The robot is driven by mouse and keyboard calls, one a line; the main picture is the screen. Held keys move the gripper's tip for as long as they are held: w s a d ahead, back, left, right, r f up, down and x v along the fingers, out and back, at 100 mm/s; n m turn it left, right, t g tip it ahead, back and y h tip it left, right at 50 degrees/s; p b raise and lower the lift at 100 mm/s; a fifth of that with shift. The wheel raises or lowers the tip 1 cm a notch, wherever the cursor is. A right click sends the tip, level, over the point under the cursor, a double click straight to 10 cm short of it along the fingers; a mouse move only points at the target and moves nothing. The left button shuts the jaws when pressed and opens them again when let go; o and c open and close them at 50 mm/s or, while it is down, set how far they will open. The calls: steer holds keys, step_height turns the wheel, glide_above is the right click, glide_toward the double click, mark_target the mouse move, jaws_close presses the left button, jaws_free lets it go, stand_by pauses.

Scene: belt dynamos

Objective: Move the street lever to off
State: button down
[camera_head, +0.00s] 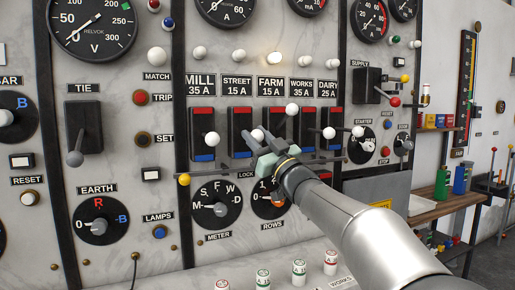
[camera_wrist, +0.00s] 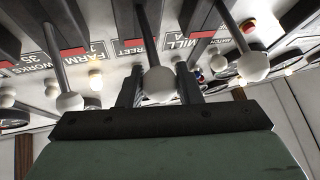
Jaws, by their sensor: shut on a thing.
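The street lever is a white-knobbed lever (camera_head: 257,135) on the black switch box under the STREET 15 A label (camera_head: 237,84). The box has a red band at its top and a blue band at its bottom, partly hidden by my gripper. My gripper (camera_head: 266,149) is at this lever. In the wrist view the white street knob (camera_wrist: 158,82) sits between my two dark fingers (camera_wrist: 158,88), which are shut on it. The knob stands lower than the farm knob, near the height of the mill knob. The lever's exact angle is hard to tell.
The mill knob (camera_head: 212,138) and raised farm knob (camera_head: 292,109) flank the street lever closely. A thin rod with a yellow ball (camera_head: 183,179) crosses below the switches. The farm lamp (camera_head: 274,58) glows. Rotary dials, including the meter dial (camera_head: 216,203), sit underneath.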

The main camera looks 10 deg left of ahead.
steer(key=shift+f, duration=0.1)
stand_by(0.4)
steer(key=c, duration=1.1)
jaws_free()
steer(key=shift+o, duration=0.2)
steer(key=b+v, duration=0.3)
steer(key=v, duration=1.4)
steer(key=shift+f, duration=0.2)
steer(key=shift+d, duration=0.15)
